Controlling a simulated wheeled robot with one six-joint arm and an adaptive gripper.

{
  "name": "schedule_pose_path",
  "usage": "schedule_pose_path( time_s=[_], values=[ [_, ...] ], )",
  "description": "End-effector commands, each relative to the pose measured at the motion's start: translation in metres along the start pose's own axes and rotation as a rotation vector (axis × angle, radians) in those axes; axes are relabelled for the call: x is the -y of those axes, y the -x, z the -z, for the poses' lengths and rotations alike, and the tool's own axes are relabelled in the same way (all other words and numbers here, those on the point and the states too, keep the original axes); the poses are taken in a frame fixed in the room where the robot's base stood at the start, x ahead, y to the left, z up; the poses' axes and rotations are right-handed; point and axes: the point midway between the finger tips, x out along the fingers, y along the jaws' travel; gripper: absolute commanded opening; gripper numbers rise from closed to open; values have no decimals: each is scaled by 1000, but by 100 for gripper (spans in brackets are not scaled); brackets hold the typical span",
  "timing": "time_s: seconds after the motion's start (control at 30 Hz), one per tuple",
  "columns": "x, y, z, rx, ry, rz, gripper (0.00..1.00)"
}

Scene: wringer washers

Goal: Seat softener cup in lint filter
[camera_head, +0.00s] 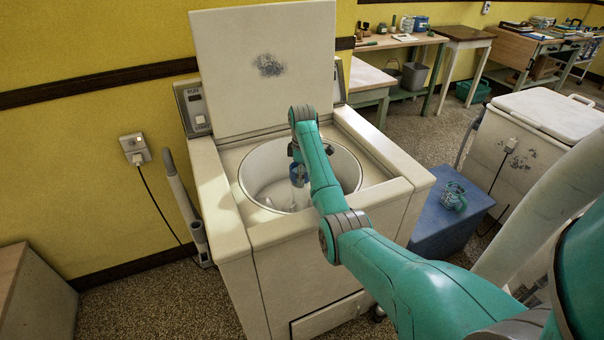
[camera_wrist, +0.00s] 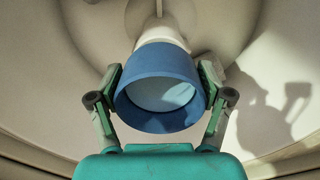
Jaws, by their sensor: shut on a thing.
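The softener cup looks to be the blue, round, open-topped cup (camera_wrist: 160,122) between my gripper's (camera_wrist: 160,77) two fingers in the wrist view. My gripper is shut on its sides.
The washer's raised lid (camera_head: 262,65) stands behind the tub. The tub rim surrounds my gripper. A blue box (camera_head: 440,232) with a teal item (camera_head: 454,196) stands to the right, near another white appliance (camera_head: 540,125).

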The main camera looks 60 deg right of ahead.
Motion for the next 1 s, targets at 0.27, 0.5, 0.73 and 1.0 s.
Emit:
schedule_pose_path(
  time_s=[0.27, 0.5, 0.73, 1.0],
  values=[
    [0, 0, 0, 0, 0, 0, 45],
    [0, -4, 0, 0, 0, 0, 45],
    [0, -6, 0, 0, 0, -1, 45],
    [0, -6, 0, 0, 0, -1, 45]
  ],
)
